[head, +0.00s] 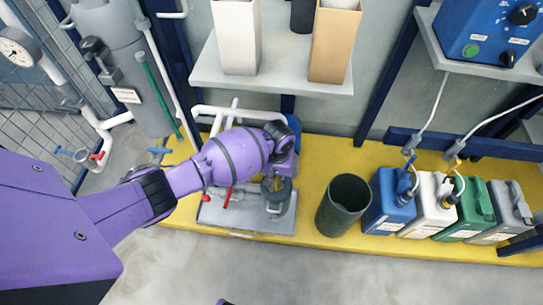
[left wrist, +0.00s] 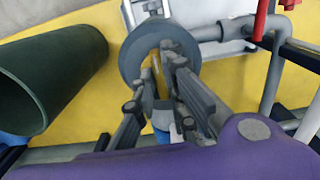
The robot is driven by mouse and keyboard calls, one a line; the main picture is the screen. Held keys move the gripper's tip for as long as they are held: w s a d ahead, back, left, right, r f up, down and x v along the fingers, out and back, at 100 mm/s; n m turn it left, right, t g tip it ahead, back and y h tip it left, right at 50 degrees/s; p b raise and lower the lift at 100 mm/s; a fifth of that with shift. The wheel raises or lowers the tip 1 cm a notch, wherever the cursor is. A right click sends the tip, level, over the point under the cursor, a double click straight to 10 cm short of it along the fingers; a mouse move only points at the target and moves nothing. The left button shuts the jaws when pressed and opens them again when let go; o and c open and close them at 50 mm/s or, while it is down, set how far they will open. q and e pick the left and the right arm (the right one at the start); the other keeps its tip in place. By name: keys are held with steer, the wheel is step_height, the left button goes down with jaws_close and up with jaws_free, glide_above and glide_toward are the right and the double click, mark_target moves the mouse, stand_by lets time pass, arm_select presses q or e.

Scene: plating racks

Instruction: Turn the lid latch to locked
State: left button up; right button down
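A round dark grey lid-like part (head: 283,199) sits on the metal tray in the head view, below my left gripper (head: 278,184). In the left wrist view this round part (left wrist: 133,62) lies right at the fingertips of my left gripper (left wrist: 162,72). The two fingers are apart, with a gap between them. A narrow yellow strip shows in the gap; I cannot tell if it is a latch or the yellow floor behind. The fingers hide part of the round top, and the latch and its setting cannot be made out. My right gripper is not in view.
A dark green open bin (head: 344,205) stands right of the metal tray (head: 240,218). Blue (head: 388,200), white (head: 430,205), green and grey canisters follow further right. Grey pipes with a red handle (left wrist: 262,18) are close by the fingers. A shelf (head: 275,80) with two tall containers hangs above.

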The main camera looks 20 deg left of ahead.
arm_select(q)
steer(key=shift+w, duration=0.1)
jaws_close()
arm_select(e)
steer(key=shift+s+d+f, duration=0.1)
steer(key=shift+s, duration=0.45)
